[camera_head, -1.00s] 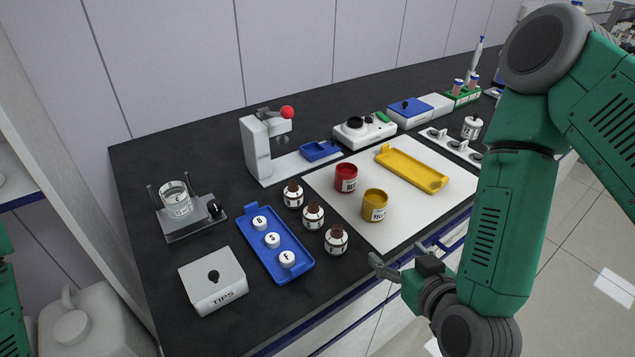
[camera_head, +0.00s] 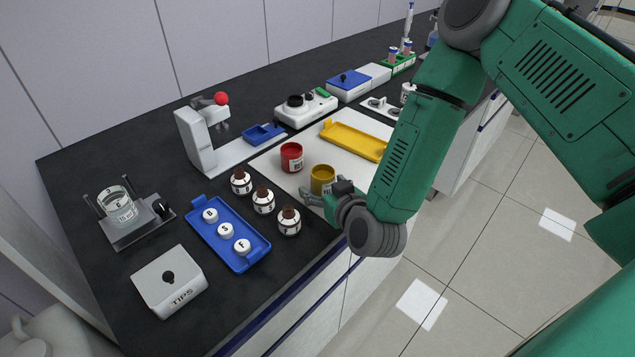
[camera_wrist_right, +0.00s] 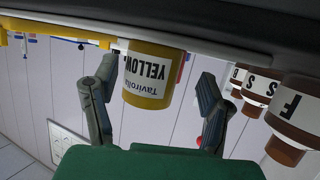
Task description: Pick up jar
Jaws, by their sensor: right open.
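A yellow jar (camera_head: 322,176) stands upright on the white mat (camera_head: 268,160) near the counter's front edge. A red jar (camera_head: 291,157) stands on the mat, to its left. My right gripper (camera_head: 324,194) is just in front of the yellow jar, low over the counter edge. In the right wrist view, upside down, the yellow jar (camera_wrist_right: 150,88) with its "Tavirolla YELLOW" label shows between the spread fingers of the right gripper (camera_wrist_right: 156,78). Gaps show on both sides, and nothing is held. My left gripper is in neither current view.
Brown-capped bottles (camera_head: 263,199) stand close left of the right gripper. A blue tray (camera_head: 250,263) with white lids lies farther left, beside a TIPS box (camera_head: 169,281). A yellow tray (camera_head: 350,141) lies behind the jars. The floor in front is clear.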

